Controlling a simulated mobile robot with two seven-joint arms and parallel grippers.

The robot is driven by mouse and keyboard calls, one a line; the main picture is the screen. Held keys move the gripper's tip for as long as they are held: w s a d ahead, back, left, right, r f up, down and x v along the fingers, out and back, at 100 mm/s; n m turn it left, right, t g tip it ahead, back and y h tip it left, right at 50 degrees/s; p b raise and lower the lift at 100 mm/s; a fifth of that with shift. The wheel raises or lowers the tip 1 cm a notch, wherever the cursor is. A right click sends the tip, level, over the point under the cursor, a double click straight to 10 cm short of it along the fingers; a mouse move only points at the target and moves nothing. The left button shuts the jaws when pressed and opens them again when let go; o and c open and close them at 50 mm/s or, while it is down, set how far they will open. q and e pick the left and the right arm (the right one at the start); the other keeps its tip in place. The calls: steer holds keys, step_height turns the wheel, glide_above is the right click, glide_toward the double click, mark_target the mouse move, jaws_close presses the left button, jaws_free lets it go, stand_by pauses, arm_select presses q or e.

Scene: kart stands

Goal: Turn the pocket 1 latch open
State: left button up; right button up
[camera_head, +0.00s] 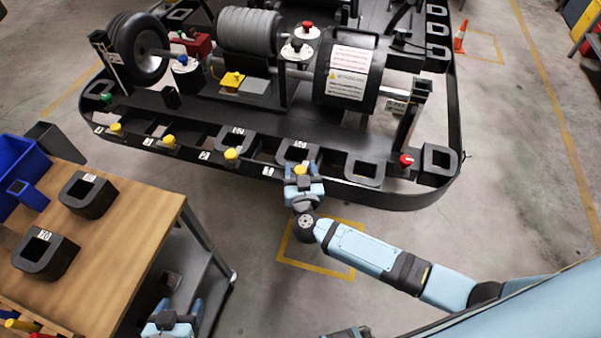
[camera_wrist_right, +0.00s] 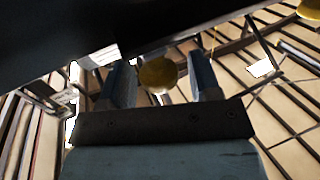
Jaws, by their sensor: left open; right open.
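A row of yellow latch knobs lines the front edge of the black kart stand (camera_head: 215,165). The rightmost yellow knob (camera_head: 300,169) sits beside a small white label (camera_head: 268,171), which seems to read 1. My right gripper (camera_head: 301,172) is open at this knob, one finger on each side. In the right wrist view the round yellow knob (camera_wrist_right: 157,75) shows between the two open fingers; I cannot tell whether they touch it. My left gripper (camera_head: 178,308) is open and empty, low beside the wooden table.
Other yellow knobs (camera_head: 231,153) stand further left along the edge. A wooden table (camera_head: 130,215) with black blocks (camera_head: 88,194) and a blue bin (camera_head: 15,165) stands at left. A red knob (camera_head: 406,160) is at the right corner.

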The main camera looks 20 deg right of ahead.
steer(key=shift+w, duration=0.1)
steer(key=c, duration=0.9)
steer(key=shift+o, duration=0.2)
